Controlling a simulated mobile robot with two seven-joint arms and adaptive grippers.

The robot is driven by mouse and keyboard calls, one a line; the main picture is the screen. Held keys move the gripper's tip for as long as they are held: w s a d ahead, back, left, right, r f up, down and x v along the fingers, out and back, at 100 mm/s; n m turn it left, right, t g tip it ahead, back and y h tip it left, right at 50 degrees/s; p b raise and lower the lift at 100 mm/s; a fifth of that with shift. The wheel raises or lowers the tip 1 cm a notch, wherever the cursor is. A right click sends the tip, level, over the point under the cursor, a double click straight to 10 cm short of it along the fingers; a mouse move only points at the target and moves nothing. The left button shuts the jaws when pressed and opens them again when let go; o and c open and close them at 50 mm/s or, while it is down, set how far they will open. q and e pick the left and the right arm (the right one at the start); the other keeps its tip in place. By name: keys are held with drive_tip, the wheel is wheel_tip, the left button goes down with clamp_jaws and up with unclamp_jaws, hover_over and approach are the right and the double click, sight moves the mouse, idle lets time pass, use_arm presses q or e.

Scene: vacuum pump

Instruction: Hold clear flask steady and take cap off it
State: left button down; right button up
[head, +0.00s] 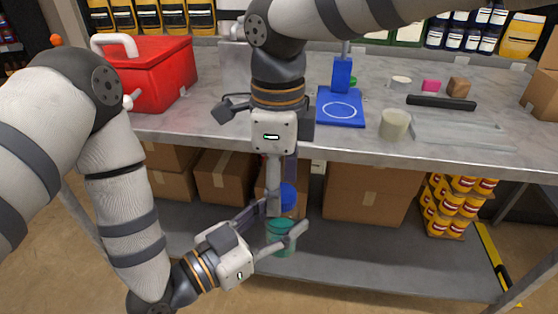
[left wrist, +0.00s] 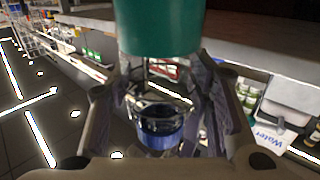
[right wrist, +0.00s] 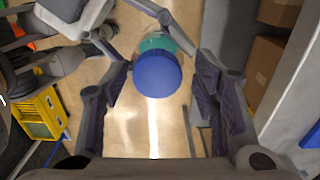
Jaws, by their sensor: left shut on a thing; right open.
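The clear flask has a blue cap (head: 289,194) and a teal lower part (head: 281,242). It is upright in front of the workbench. My left gripper (head: 283,216) is shut on the flask (left wrist: 160,98) from the side, below the cap. The left wrist view shows the flask upside down, with the teal part (left wrist: 158,28) above and the cap (left wrist: 160,130) below. My right gripper (right wrist: 163,65) points down and is open, its fingers on either side of the cap (right wrist: 158,77). Gaps show on both sides there. In the head view a right finger partly hides the flask.
The workbench (head: 225,131) edge and the lower shelf (head: 370,262) with cardboard boxes (head: 372,193) lie close behind the flask. On the bench stand a red box (head: 155,75), a blue stand (head: 341,105) and a pale round container (head: 394,124). The floor in front looks clear.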

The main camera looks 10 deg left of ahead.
drive_tip(key=shift+c, duration=0.5)
drive_tip(key=shift+w, duration=0.1)
drive_tip(key=c, duration=1.2)
